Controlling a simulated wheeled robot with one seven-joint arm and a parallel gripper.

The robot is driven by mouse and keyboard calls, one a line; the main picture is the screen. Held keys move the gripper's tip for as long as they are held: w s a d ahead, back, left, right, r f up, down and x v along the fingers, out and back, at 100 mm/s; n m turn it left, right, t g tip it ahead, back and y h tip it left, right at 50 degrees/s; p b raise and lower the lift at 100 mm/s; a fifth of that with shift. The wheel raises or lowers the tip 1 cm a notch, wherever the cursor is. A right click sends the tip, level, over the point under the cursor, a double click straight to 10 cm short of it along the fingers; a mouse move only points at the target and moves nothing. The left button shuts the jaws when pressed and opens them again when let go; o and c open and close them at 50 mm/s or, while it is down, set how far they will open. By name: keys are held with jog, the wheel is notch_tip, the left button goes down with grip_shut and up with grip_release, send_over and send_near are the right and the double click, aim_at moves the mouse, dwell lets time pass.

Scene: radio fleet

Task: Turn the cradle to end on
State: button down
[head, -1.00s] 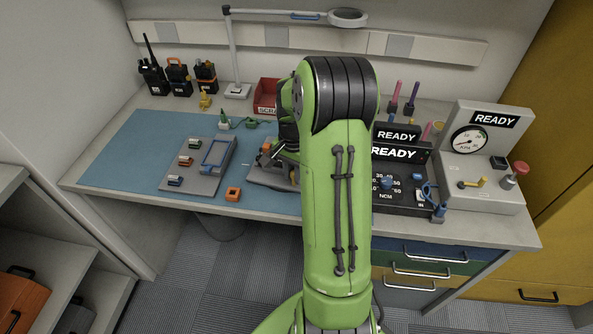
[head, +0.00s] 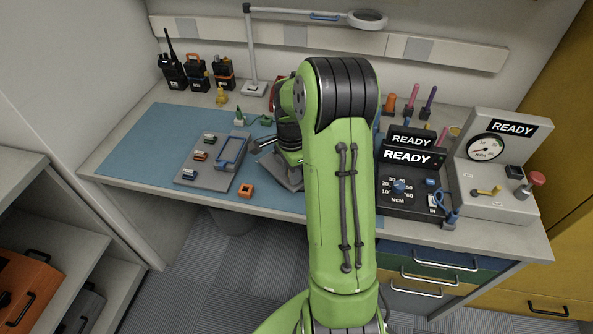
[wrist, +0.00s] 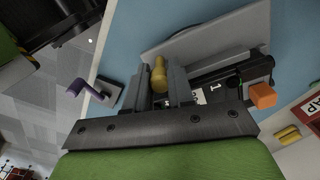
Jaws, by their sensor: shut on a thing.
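The cradle (head: 292,184) is a grey plate on the blue mat, mostly hidden behind my arm in the head view. In the wrist view, its grey plate (wrist: 215,37) lies at a slant, with a black unit marked 1 (wrist: 215,86) and an orange knob (wrist: 262,95) beside my fingers. My gripper (wrist: 157,88) is shut on a yellow knob-ended post (wrist: 159,72), which shows between the two grey fingers. Whether the post is part of the cradle is not clear. The fingertips are hidden in the head view.
A grey tray (head: 207,178) with small coloured pieces and an orange block (head: 246,190) lie left of the cradle. The torque box (head: 412,199) and gauge box (head: 490,185) stand right. Radios (head: 197,72) stand back left. The mat's left is bare.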

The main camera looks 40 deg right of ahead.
jog(key=shift+w+a+r+m+p, duration=0.1)
jog(key=shift+w+a+m+p, duration=0.1)
jog(key=shift+w+m, duration=0.45)
jog(key=shift+w+a+r+m+p, duration=0.1)
jog(key=shift+w+a+m, duration=0.2)
jog(key=shift+m, duration=0.55)
jog(key=shift+w+a+m+p, duration=0.1)
jog(key=shift+w+m+p, duration=0.2)
jog(key=shift+w+m, duration=0.95)
jog(key=shift+w+m+p, duration=0.15)
jog(key=shift+w+m, duration=0.3)
jog(key=shift+m, duration=0.45)
jog(key=shift+w+m+p, duration=0.15)
jog(key=shift+w+m, duration=0.3)
jog(key=shift+m, duration=0.4)
jog(key=shift+w+d+m, duration=0.3)
jog(key=shift+w+m, duration=0.25)
jog(key=shift+m, duration=0.35)
jog(key=c, duration=1.3)
grip_release()
jog(key=shift+f, duration=0.1)
jog(key=shift+o, duration=0.2)
notch_tip(320, 180, up, 16)
jog(key=p, duration=0.3)
jog(key=shift+p, duration=0.35)
